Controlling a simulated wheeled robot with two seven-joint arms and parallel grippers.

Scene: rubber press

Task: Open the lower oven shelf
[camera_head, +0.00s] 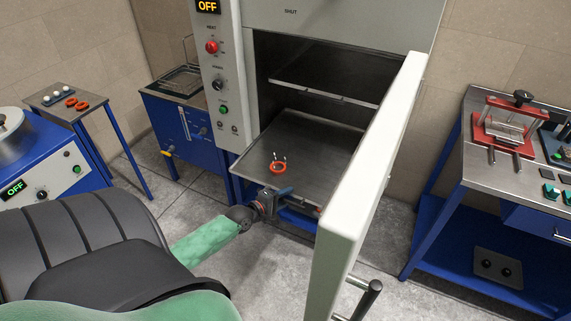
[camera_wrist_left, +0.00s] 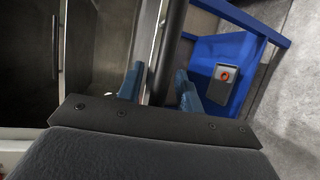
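The oven (camera_head: 320,14) stands open, its thick white door (camera_head: 372,170) swung out to the right. The lower shelf (camera_head: 318,150) is a flat metal tray that sticks out past the oven front. An orange ring-shaped part with small pins (camera_head: 278,167) is on it. The upper shelf (camera_head: 330,75) sits further back inside. My left gripper (camera_head: 283,192) is at the lower shelf's front edge. In the left wrist view, the blue fingers of my left gripper (camera_wrist_left: 160,88) are apart, on either side of the shelf's front lip (camera_wrist_left: 167,50). Contact is unclear. My right gripper is out of view.
The open door with its handle (camera_head: 367,298) stands close to the right of my left arm. A workbench (camera_head: 475,150) with a red press is at right. A blue cabinet (camera_head: 178,125) and small side table (camera_head: 68,105) are at left. Floor between is clear.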

